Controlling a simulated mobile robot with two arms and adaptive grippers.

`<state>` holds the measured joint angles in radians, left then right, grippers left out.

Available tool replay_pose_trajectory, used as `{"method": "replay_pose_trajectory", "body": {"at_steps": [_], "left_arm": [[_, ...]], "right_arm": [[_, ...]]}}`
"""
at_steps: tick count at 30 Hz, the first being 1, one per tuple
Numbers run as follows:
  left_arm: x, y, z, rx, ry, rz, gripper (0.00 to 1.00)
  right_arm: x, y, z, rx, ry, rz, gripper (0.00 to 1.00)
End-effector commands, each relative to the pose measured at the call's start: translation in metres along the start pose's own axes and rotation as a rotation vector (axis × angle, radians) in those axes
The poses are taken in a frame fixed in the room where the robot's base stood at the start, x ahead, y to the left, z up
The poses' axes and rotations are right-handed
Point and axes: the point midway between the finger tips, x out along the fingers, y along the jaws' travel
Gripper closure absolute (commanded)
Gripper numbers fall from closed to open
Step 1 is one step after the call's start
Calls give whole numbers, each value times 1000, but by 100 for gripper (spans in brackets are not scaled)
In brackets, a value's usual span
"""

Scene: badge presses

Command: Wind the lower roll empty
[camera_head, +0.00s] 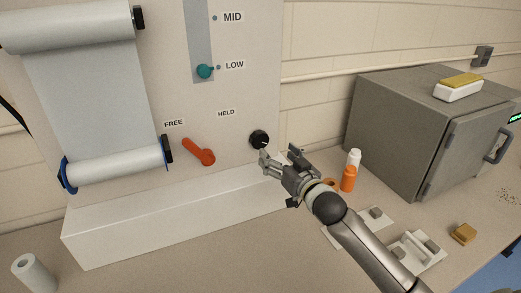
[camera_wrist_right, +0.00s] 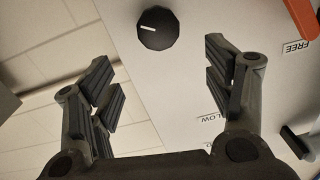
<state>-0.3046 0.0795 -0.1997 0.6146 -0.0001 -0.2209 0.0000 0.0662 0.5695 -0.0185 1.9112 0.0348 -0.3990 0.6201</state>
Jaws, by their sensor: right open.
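The lower roll (camera_head: 118,166) is a white roll with dark blue end flanges, low on the left of the machine panel. A pale sheet (camera_head: 85,95) runs from it up to the upper roll (camera_head: 68,28). A red lever (camera_head: 200,152) sits between the FREE and HELD labels, its handle towards FREE. A black knob (camera_head: 259,139) with a white mark is on the panel's right. My right gripper (camera_head: 281,157) is open and empty just below and right of this knob. In the right wrist view the knob (camera_wrist_right: 157,28) lies beyond the spread fingers. My left gripper is not in view.
A teal slider knob (camera_head: 204,71) is at LOW. A grey box cabinet (camera_head: 400,130) stands on the right. A loose white roll (camera_head: 33,273) is at the bench's lower left. A white ledge (camera_head: 170,217) juts below the panel.

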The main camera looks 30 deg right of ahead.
Motion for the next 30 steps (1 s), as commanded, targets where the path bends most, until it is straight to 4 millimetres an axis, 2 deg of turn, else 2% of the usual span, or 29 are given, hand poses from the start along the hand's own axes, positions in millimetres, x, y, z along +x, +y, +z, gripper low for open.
{"method": "replay_pose_trajectory", "body": {"at_steps": [1, 8, 21, 30], "left_arm": [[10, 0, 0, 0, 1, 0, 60], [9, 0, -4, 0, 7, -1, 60], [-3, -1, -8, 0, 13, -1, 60], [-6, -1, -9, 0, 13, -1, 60]], "right_arm": [[0, 1, 10, 0, 0, 0, 26], [8, 1, 10, 1, 1, 1, 26], [74, 1, 9, 1, 0, 1, 26], [103, 1, 10, 1, 1, 0, 26]]}}
